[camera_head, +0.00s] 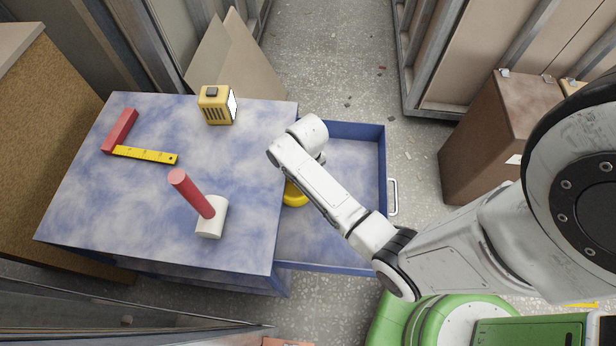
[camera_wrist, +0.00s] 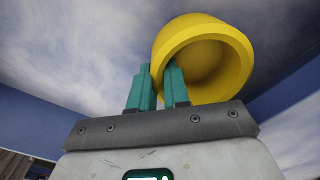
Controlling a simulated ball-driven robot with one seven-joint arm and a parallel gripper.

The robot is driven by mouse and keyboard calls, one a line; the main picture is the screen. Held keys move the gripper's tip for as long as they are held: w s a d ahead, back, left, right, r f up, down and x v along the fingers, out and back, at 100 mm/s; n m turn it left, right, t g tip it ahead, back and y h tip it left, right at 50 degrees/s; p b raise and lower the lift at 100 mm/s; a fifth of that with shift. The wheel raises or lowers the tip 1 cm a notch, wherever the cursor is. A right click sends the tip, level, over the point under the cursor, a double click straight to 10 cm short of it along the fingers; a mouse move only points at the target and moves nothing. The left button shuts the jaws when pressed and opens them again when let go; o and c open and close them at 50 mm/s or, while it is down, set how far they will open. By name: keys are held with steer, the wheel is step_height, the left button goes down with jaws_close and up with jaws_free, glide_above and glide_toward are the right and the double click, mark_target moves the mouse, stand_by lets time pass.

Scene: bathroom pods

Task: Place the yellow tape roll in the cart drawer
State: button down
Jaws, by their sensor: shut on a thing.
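The yellow tape roll (camera_head: 294,194) shows partly behind my arm, over the left part of the open cart drawer (camera_head: 382,160). My gripper (camera_wrist: 158,78) is shut on the wall of the roll (camera_wrist: 225,45): one teal finger is inside the ring, the other outside. The drawer's blue walls and cloudy blue-white floor surround them in the wrist view. My forearm hides the gripper in the body camera view. I cannot tell whether the roll touches the drawer floor.
A brown box (camera_head: 500,125) stands at right. The drawer's right part is clear.

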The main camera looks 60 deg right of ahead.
steer(key=shift+s+a+f+b, duration=0.2)
steer(key=shift+s+f, duration=0.15)
steer(key=shift+f, duration=0.3)
steer(key=shift+s+a+f+b, duration=0.1)
steer(key=shift+s+f+b, duration=0.15)
steer(key=shift+f, duration=0.35)
steer(key=c, duration=1.1)
jaws_free()
steer(key=shift+r, duration=0.15)
steer(key=shift+w+d+r+p, duration=0.2)
steer(key=shift+r+p, duration=0.1)
steer(key=shift+r, duration=0.3)
step_height(320, 180, up, 12)
steer(key=s+a+r+n, duration=0.1)
steer(key=s+a+n, duration=0.3)
steer(key=s+a, duration=0.6)
steer(key=shift+a+r+t+p, duration=0.4)
steer(key=shift+a, duration=0.45)
